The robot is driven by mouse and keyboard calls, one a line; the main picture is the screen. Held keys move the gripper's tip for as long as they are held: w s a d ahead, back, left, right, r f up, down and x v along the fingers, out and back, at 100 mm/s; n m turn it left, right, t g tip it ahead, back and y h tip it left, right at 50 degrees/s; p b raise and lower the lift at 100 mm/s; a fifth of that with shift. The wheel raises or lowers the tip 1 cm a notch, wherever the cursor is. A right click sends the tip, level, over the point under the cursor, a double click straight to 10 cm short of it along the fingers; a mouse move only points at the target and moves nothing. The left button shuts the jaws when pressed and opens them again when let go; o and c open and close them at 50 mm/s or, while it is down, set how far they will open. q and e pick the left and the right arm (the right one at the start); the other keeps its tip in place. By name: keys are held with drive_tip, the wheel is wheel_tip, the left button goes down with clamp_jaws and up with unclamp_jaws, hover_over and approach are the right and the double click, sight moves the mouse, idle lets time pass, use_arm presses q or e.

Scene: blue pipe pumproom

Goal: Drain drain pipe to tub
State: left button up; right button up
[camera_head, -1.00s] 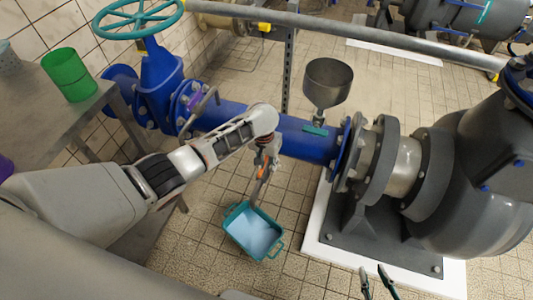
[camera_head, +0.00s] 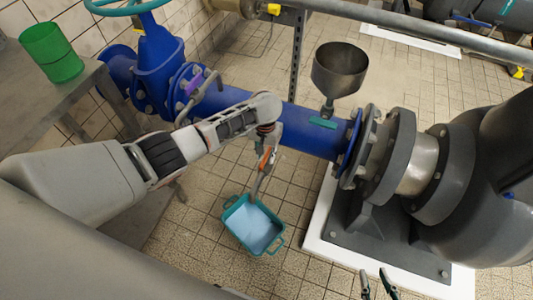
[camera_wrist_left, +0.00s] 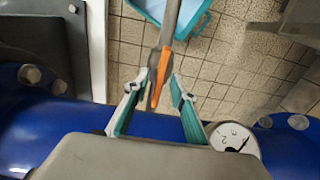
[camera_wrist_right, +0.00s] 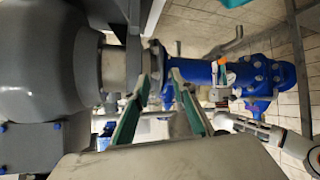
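A teal tub (camera_head: 236,238) with a pale blue inside stands on the tiled floor below the blue pipe (camera_head: 300,134). A thin grey drain pipe (camera_head: 256,186) with an orange handle (camera_head: 265,158) points down toward the tub's back edge. In the left wrist view the orange handle (camera_wrist_left: 161,75) lies between the fingertips of my left gripper (camera_wrist_left: 157,86). That gripper is open, with gaps to the handle on both sides. The tub's edge (camera_wrist_left: 200,24) shows at the top. My right gripper (camera_head: 377,284) is open and empty at the bottom of the head view, also in the right wrist view (camera_wrist_right: 165,85).
A metal funnel (camera_head: 340,70) stands on the blue pipe. A large grey pump (camera_head: 490,190) on a white-edged plinth stands at the right. A green cup (camera_head: 51,54) is on a grey table (camera_head: 40,110) at the left. A gauge (camera_wrist_left: 234,140) is near my left gripper.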

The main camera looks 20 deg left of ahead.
use_arm(q)
drive_tip(key=shift+r, duration=0.1)
clamp_jaws()
drive_tip(key=shift+m, duration=0.3)
drive_tip(key=shift+r+m+p, duration=0.1)
drive_tip(key=shift+m+p, duration=0.6)
drive_tip(key=shift+m, duration=0.2)
drive_tip(key=m, duration=0.5)
drive_tip(key=shift+s+f, duration=0.1)
drive_tip(key=shift+f, duration=0.15)
drive_tip(key=m, duration=1)
drive_tip(key=shift+m, duration=0.3)
